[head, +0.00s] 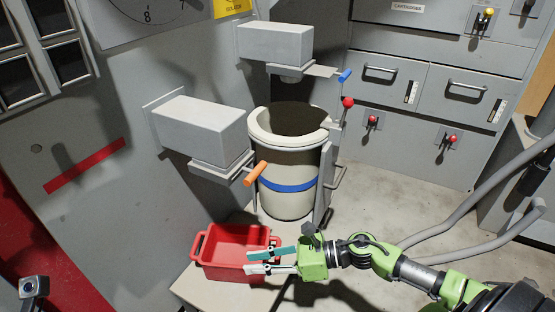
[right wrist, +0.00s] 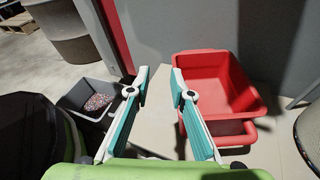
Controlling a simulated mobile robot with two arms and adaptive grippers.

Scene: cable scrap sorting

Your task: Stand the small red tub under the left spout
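The small red tub (head: 222,271) stands upright on a pale ledge, below the left spout (head: 220,168) in the head view. I cannot tell whether it is directly under it. The left spout hangs from a grey box and has an orange handle (head: 256,173). My right gripper (head: 258,261) is at the tub's right end, fingers apart. In the right wrist view the open fingers (right wrist: 160,72) have bare ledge between them, and the right finger overlaps the edge of the tub (right wrist: 218,85). Whether it touches is unclear. My left gripper is out of view.
A cream bin (head: 286,203) with a blue band stands below the right spout (head: 290,76), which has a blue handle. The pale ledge (head: 205,292) has bare room in front of the tub. A grey bin (right wrist: 72,103) with pinkish granules shows in the right wrist view.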

